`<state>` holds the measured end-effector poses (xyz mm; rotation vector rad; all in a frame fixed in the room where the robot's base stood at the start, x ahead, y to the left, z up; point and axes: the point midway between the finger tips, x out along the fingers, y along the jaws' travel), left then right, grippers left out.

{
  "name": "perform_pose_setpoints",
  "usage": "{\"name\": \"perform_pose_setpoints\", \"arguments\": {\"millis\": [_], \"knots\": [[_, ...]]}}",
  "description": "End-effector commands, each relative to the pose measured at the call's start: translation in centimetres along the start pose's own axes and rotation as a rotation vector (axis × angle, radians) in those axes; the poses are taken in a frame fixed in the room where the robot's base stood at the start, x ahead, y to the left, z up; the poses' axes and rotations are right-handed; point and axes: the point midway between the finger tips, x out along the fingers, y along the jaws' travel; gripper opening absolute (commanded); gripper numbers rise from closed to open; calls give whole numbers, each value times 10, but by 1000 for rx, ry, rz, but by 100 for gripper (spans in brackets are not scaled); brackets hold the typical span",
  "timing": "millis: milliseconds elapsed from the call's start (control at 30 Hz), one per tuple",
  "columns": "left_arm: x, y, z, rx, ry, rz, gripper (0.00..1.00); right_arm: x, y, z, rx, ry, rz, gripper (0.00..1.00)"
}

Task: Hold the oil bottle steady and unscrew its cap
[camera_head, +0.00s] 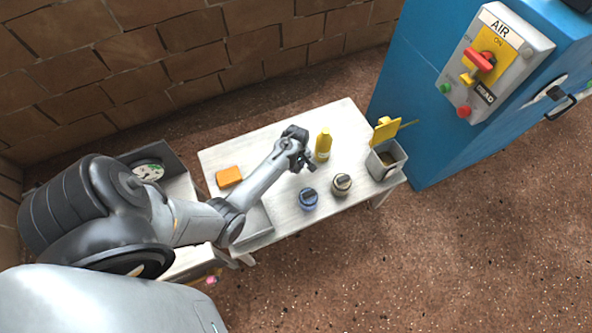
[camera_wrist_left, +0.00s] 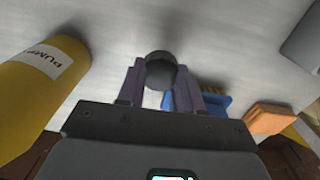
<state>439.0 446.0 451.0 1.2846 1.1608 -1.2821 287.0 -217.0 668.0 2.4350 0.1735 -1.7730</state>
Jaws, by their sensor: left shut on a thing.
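The yellow bottle (camera_head: 323,145), which I take to be the oil bottle, stands upright on the white table, just right of my left gripper (camera_head: 304,161). It shows large at the left of the left wrist view (camera_wrist_left: 35,92), with a white label partly readable as "PUMP". My left gripper (camera_wrist_left: 160,82) is shut on a small dark round piece (camera_wrist_left: 160,68), apart from the bottle. I cannot tell whether this piece is the bottle's cap. My right gripper is not in view.
Two dark-lidded jars, one blue (camera_head: 309,199) and one pale (camera_head: 342,185), stand near the table's front edge. A grey bin (camera_head: 388,165) with a yellow lid is at right. An orange block (camera_head: 229,177) lies at left. The table (camera_head: 345,115) is clear behind the bottle.

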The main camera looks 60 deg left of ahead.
Motion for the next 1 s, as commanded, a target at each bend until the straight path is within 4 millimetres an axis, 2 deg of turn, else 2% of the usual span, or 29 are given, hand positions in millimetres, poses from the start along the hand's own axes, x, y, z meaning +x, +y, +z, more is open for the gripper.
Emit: {"name": "perform_pose_setpoints", "arguments": {"millis": [300,700,733,867,1000], "knots": [[36,0,0,-1,-1,0,0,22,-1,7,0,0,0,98],[38,0,1,0,-1,0,0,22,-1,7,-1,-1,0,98],[38,0,0,0,-1,0,38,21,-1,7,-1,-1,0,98],[37,0,0,0,-1,0,58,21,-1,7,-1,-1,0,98],[37,0,1,0,-1,0,61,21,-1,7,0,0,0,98]]}}
